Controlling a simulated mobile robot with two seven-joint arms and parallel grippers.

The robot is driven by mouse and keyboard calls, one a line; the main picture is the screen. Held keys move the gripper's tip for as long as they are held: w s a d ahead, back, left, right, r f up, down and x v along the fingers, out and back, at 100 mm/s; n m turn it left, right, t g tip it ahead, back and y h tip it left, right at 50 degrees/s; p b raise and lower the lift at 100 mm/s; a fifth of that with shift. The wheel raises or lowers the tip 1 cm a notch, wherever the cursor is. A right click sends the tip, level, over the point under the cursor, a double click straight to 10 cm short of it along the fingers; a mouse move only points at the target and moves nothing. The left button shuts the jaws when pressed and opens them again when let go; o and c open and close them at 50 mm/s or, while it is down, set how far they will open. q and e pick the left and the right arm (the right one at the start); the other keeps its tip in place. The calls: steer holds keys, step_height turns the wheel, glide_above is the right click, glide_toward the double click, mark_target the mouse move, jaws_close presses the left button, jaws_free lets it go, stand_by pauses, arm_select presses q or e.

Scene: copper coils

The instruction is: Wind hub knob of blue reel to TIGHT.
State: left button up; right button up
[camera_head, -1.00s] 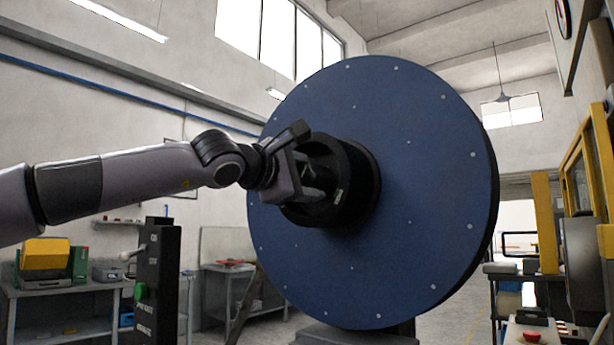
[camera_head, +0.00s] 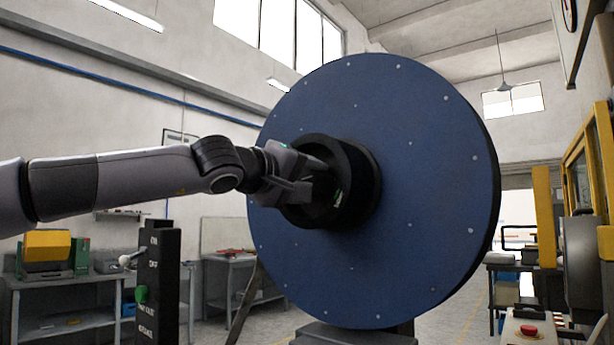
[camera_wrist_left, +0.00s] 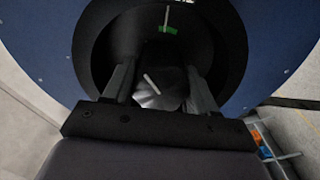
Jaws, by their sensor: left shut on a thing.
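The blue reel (camera_head: 430,180) stands upright at the centre, with a black hub (camera_head: 360,185) facing my left arm. My left gripper (camera_head: 312,182) reaches into the hub's opening. In the left wrist view, its fingers (camera_wrist_left: 160,85) lie on either side of the dark hub knob (camera_wrist_left: 165,98) and are shut on it. A white line on the knob slants up and to the left. A green mark (camera_wrist_left: 168,30) with a white tick sits on the hub's inner wall above the knob, and the line does not point at it. My right gripper is out of view.
A black control post (camera_head: 158,300) with a lever and green button stands left of the reel. A workbench (camera_head: 65,283) with machines is behind it. A red button (camera_head: 529,330) and yellow-framed equipment (camera_head: 545,220) are at the right.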

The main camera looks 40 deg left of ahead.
mark_target(301, 179)
arm_select(q)
steer(key=shift+m, duration=0.8)
steer(key=shift+r, duration=0.1)
steer(key=o, duration=1.1)
steer(key=shift+c, duration=0.2)
steer(key=shift+s+d+b, duration=0.15)
steer(key=shift+s+d, duration=0.05)
steer(key=shift+s, duration=1.6)
steer(key=shift+s+d+b, duration=0.15)
steer(key=shift+s, duration=1.6)
